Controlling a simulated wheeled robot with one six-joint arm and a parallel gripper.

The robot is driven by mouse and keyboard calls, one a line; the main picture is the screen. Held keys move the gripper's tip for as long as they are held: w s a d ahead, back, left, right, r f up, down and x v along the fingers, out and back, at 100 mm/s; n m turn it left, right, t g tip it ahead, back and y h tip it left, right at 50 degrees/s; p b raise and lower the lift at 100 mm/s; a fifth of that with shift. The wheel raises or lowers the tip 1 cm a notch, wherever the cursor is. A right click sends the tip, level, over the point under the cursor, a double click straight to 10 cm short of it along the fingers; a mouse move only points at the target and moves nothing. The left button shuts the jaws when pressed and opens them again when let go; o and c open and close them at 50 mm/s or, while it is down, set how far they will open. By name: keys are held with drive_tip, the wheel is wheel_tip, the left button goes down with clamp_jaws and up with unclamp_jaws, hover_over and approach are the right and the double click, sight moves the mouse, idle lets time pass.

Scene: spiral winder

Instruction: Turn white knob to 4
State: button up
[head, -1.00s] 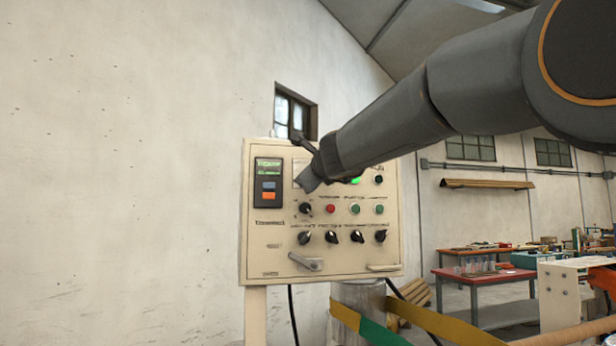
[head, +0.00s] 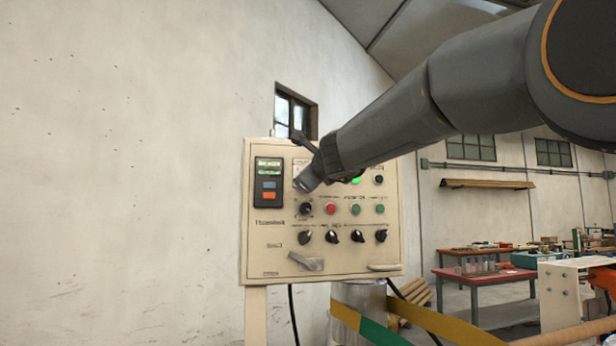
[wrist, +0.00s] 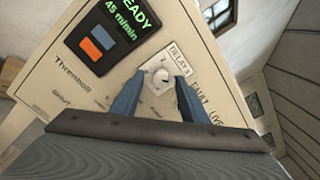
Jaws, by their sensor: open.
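The white knob (wrist: 160,76) is a small round knob on a pale square plate labelled "DELAY s" on the cream control panel (head: 262,225). In the wrist view it shows between the tips of my two blue-grey fingers. My gripper (wrist: 157,84) is open, with one finger on each side of the knob. I cannot tell whether the fingers touch it. The knob's scale numbers and pointer are too small to read. In the head view, my gripper (head: 304,183) is at the panel's upper middle and hides the knob.
A display (head: 268,181) with blue and orange buttons sits left of my gripper. A black selector (head: 305,209), a red button (head: 331,209) and several black knobs lie below. A lit green lamp (head: 356,181) is to the right. A red table (head: 483,272) stands far right.

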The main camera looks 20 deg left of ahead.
drive_tip(key=b+v, duration=0.2)
drive_tip(key=v, duration=0.5)
drive_tip(key=shift+s, duration=0.35)
drive_tip(key=shift+d, duration=0.1)
